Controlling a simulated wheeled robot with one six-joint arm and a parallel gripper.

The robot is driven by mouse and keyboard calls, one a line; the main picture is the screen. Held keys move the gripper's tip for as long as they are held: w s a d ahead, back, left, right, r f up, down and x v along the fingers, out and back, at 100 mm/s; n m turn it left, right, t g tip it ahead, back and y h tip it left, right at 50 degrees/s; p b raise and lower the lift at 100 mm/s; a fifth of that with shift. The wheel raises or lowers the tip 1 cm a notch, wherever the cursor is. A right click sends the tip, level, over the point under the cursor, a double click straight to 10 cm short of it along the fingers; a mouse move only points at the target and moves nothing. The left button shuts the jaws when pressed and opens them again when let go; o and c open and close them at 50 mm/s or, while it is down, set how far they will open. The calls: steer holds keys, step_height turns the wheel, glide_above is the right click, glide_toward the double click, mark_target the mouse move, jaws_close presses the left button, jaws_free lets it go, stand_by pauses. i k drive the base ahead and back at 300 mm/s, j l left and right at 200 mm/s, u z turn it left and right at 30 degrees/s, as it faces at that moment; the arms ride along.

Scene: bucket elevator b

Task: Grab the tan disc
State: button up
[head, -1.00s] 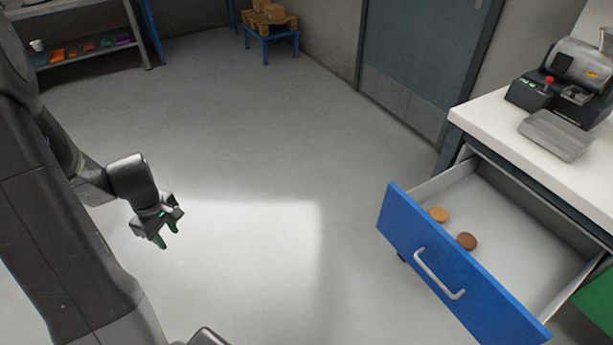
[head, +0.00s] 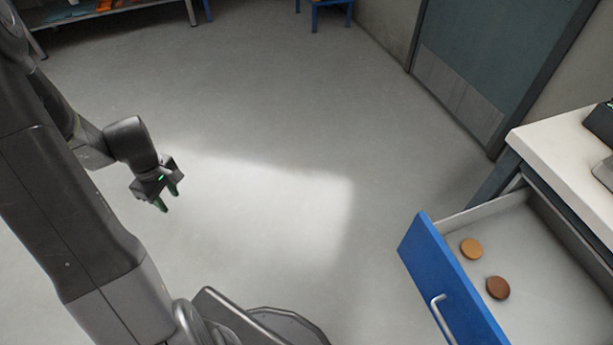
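The tan disc (head: 471,248) lies flat on the floor of an open drawer (head: 545,285) at the right of the head view, close behind the blue drawer front. A darker brown disc (head: 497,287) lies in the same drawer, nearer to me and slightly right, apart from the tan one. My gripper (head: 168,199) hangs at the left over bare floor, far from the drawer. Its two green-tipped fingers point down and stand apart with nothing between them.
The blue drawer front (head: 447,284) with its metal handle (head: 441,318) sticks out from under a white-topped counter (head: 567,150). A grey door (head: 493,65) stands behind. The grey floor (head: 290,130) between my gripper and the drawer is clear.

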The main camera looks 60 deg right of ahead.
mark_target(470, 248)
steer(key=l+z, duration=0.3)
steer(key=z, duration=0.15)
steer(key=l+z, duration=0.25)
steer(key=z, duration=0.15)
steer(key=i+l+z, duration=0.1)
steer(key=l+z, duration=0.15)
steer(key=z, duration=0.2)
steer(key=l+z, duration=0.1)
steer(key=z, duration=0.4)
steer(key=l+z, duration=0.1)
steer(key=z, duration=0.35)
steer(key=i+l+z, duration=0.1)
steer(key=z, duration=0.85)
steer(key=i+l, duration=0.05)
steer(key=i, duration=0.05)
